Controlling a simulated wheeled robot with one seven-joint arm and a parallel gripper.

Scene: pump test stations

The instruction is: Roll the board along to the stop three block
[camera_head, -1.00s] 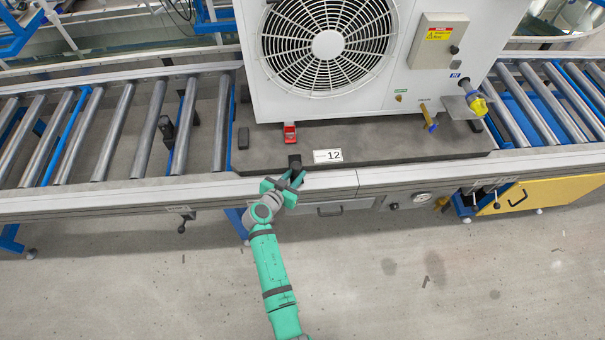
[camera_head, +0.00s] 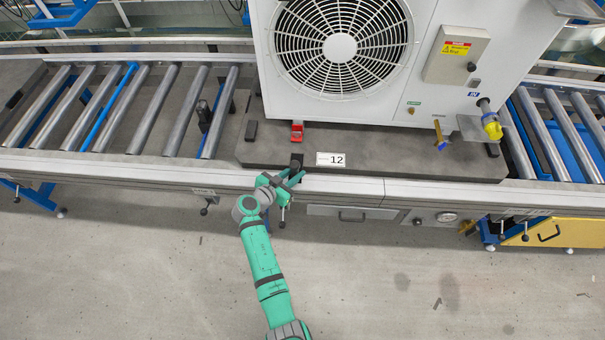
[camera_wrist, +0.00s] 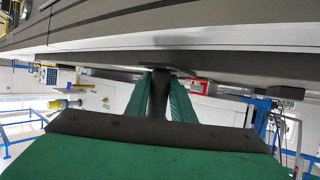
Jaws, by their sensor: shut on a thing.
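The board (camera_head: 420,165) is a dark grey slab on the roller conveyor, with a white label reading 12 and a large white fan unit (camera_head: 430,95) on top. A short black handle (camera_head: 296,161) stands at its front edge. My gripper (camera_head: 291,178) is shut on this handle, in front of the conveyor rail. The wrist view shows the green fingers on both sides of the dark handle (camera_wrist: 159,95). A small dark block (camera_head: 204,115) stands among the rollers left of the board, apart from it. I cannot tell whether it is the stop three block.
Bare rollers (camera_head: 90,105) lie to the left, and more rollers (camera_head: 545,125) to the right. The front rail (camera_head: 130,172) runs along the conveyor with small levers below. The floor in front is clear.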

